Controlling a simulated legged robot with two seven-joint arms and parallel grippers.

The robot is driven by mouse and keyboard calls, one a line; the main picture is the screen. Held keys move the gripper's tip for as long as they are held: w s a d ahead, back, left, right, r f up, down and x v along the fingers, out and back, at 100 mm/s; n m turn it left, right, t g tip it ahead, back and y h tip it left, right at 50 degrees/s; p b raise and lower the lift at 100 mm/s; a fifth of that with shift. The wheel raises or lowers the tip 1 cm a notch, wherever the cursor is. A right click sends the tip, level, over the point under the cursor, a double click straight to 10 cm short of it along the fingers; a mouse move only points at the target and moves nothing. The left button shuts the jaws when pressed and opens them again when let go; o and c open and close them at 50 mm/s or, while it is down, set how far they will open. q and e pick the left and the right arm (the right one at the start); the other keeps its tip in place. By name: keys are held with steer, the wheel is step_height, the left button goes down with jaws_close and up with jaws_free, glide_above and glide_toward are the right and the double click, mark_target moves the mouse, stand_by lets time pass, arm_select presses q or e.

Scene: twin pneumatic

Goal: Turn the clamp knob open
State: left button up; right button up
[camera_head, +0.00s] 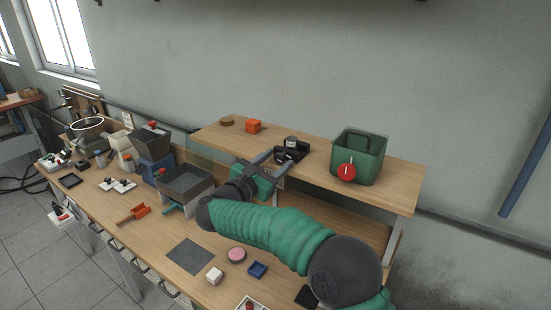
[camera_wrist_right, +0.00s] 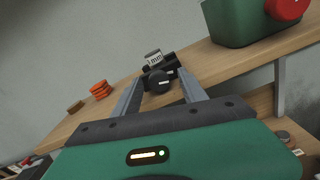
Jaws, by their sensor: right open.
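A small black clamp (camera_head: 291,149) with a pale grey top stands on the raised wooden shelf. In the right wrist view its round black knob (camera_wrist_right: 157,82) with a small white mark faces me. My right gripper (camera_head: 275,161) is at the front edge of the shelf, just before the clamp. In the wrist view its two grey fingers (camera_wrist_right: 160,86) are apart, one on each side of the knob, with nothing held. I cannot tell whether the fingertips reach past the knob. My left gripper is not in view.
A green bin (camera_head: 366,155) with a red disc (camera_head: 346,172) stands right of the clamp. Below, the workbench (camera_head: 140,228) holds a grey tray (camera_head: 187,186), a grey mat (camera_head: 190,256) and small parts.

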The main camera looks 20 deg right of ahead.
steer(key=shift+w+a, duration=0.1)
steer(key=shift+a, duration=0.25)
steer(key=shift+c, duration=1.3)
steer(key=shift+s+d+r, duration=0.1)
steer(key=shift+s+d, duration=0.1)
jaws_close()
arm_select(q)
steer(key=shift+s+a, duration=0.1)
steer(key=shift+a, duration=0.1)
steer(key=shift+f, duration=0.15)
